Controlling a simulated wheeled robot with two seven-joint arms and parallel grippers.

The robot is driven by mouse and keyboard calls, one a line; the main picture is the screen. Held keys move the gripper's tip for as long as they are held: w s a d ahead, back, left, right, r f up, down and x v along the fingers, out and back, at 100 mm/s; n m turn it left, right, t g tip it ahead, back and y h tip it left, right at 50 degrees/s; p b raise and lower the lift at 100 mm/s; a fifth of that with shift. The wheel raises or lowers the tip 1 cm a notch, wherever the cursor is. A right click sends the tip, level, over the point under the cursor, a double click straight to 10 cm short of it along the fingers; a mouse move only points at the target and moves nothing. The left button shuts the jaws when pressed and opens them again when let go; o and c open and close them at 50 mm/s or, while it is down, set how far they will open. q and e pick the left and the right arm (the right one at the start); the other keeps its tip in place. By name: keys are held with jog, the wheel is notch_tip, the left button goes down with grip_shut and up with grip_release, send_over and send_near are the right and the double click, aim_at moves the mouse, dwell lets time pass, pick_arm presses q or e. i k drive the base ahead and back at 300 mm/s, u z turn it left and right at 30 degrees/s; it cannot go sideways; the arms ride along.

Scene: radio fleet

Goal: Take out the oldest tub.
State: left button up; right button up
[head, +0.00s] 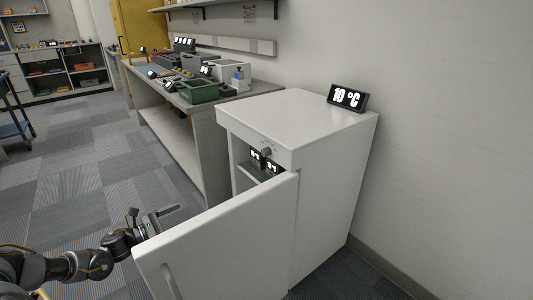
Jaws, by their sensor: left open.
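A white fridge (312,190) stands against the wall with its door (225,245) swung open toward me. Through the gap I see two small dark tubs with white labels, a left one (255,154) and a right one (272,167), on an inner shelf (250,173). Their labels are too small to read surely. The door hides the lower inside. My left gripper (170,214) is open and empty, just left of the door's upper edge and outside the fridge. The door may hide part of it. My right gripper is out of view.
A display reading 10 °C (347,98) stands on the fridge top. Behind is a workbench (205,105) with a green bin (198,92) and several devices. A dark blue cart (14,128) is at the left edge. The carpet (110,165) left of the fridge is clear.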

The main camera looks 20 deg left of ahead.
aim_at(258, 161)
jog(key=i, duration=1.45)
